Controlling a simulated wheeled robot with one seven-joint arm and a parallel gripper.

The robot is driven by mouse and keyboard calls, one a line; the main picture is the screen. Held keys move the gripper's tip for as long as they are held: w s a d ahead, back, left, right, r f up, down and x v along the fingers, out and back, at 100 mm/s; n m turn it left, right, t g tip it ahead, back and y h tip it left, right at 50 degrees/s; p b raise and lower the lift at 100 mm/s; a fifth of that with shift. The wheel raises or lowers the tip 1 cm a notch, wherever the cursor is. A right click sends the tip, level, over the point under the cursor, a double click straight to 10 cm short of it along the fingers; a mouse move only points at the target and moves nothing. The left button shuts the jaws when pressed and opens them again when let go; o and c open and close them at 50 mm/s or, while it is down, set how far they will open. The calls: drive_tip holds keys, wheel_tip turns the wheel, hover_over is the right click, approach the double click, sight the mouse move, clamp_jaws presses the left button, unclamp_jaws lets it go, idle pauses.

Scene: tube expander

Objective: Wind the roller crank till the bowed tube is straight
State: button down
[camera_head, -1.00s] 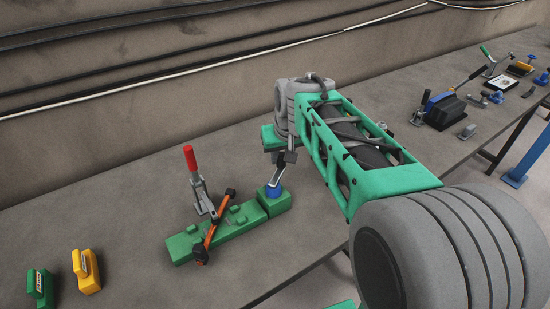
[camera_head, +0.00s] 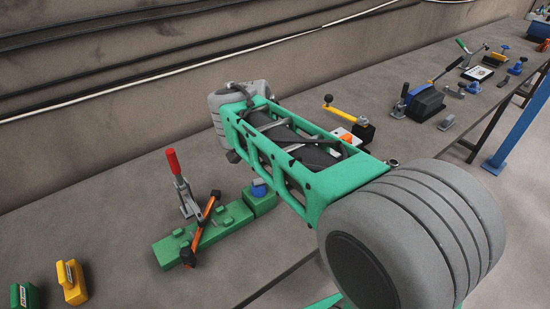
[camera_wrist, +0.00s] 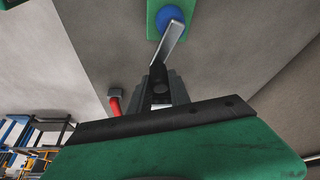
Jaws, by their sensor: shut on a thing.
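A long green fixture (camera_head: 205,238) lies on the bench with an orange bar with black ends (camera_head: 203,222) across it. This may be the tube; I cannot tell how bowed it is. A blue hub (camera_head: 259,190) sits on the fixture's right block. The wrist view shows the hub (camera_wrist: 173,17) with a flat silver crank arm (camera_wrist: 168,44) running to a black grip (camera_wrist: 158,74). My gripper (camera_wrist: 159,92) is shut on that grip. In the head view my own arm hides the gripper and most of the crank.
A red-handled toggle clamp (camera_head: 172,161) stands upright behind the fixture. Yellow (camera_head: 72,284) and green (camera_head: 24,297) blocks sit at lower left. A yellow-levered device (camera_head: 346,113) and a black device with a blue lever (camera_head: 426,101) stand to the right. Bench between them is mostly clear.

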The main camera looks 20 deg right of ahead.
drive_tip(key=shift+s+a+m+g+h+p, duration=0.15)
drive_tip(key=shift+s+a+m+g+p, duration=0.4)
drive_tip(key=shift+m, duration=1.2)
drive_tip(key=shift+s+a+m+g+h+p, duration=0.15)
drive_tip(key=shift+s+m+g, duration=0.65)
drive_tip(key=shift+m, duration=0.9)
drive_tip(key=shift+s+a+m+g+h+p, duration=0.2)
drive_tip(key=shift+s+a+m+g, duration=0.45)
drive_tip(key=shift+m, duration=1.1)
drive_tip(key=shift+s+d, duration=0.1)
drive_tip(key=shift+d, duration=0.1)
drive_tip(key=c, duration=1.2)
unclamp_jaws()
drive_tip(key=s+p+v, duration=0.1)
drive_tip(key=p+v, duration=0.3)
drive_tip(key=v, duration=0.3)
drive_tip(key=shift+w+r+p, duration=0.3)
drive_tip(key=shift+w+r, duration=0.1)
drive_tip(key=shift+w, duration=0.1)
